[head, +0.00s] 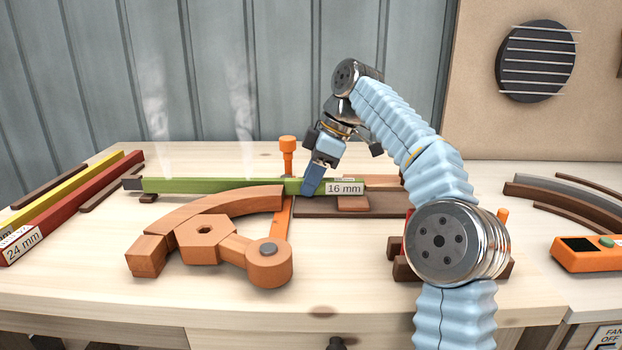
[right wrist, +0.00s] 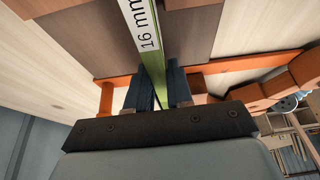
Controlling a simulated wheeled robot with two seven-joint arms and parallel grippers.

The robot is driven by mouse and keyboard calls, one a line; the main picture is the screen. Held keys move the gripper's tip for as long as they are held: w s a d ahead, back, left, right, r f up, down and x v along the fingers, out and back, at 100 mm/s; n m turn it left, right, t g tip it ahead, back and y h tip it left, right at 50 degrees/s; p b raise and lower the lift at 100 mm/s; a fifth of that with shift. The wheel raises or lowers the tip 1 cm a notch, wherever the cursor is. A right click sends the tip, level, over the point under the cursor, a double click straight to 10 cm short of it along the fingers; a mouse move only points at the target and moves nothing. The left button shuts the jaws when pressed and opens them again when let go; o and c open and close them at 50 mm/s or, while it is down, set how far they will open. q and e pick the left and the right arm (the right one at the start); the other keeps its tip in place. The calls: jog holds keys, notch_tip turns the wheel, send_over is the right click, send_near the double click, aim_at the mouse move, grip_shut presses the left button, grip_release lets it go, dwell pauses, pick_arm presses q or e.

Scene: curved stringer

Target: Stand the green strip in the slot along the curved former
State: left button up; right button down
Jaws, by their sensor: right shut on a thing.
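The green strip (head: 215,185), labelled "16 mm", is straight and runs left to right behind the orange-brown curved former (head: 190,215). My right gripper (head: 313,185) is shut on the green strip right of its middle, coming down from above. In the right wrist view the strip (right wrist: 150,50) passes between the two dark fingers of the gripper (right wrist: 160,90), its label beyond them. Whether the strip touches its supports or hangs just above them I cannot tell. The slot cannot be made out. My left gripper is not in view.
An orange post (head: 288,158) stands behind the strip, and a dark brown board (head: 350,207) lies under its right part. A hexagonal block (head: 200,238) and a round-ended arm (head: 268,262) sit before the former. Yellow and red strips (head: 85,200) lie at left. The front edge is clear.

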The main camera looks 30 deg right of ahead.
dwell(0.3)
jog(key=c, duration=0.9)
grip_release()
jog(key=p+v, duration=0.3)
jog(key=v, duration=0.2)
jog(key=shift+s+d+r, duration=0.15)
jog(key=shift+d+r, duration=0.1)
jog(key=s+d, duration=0.2)
jog(key=d, duration=0.1)
jog(key=s+d, duration=0.2)
jog(key=d, duration=0.1)
jog(key=s+d, duration=0.2)
jog(key=d, duration=0.1)
jog(key=shift+d+f, duration=0.3)
jog(key=shift+d, duration=0.05)
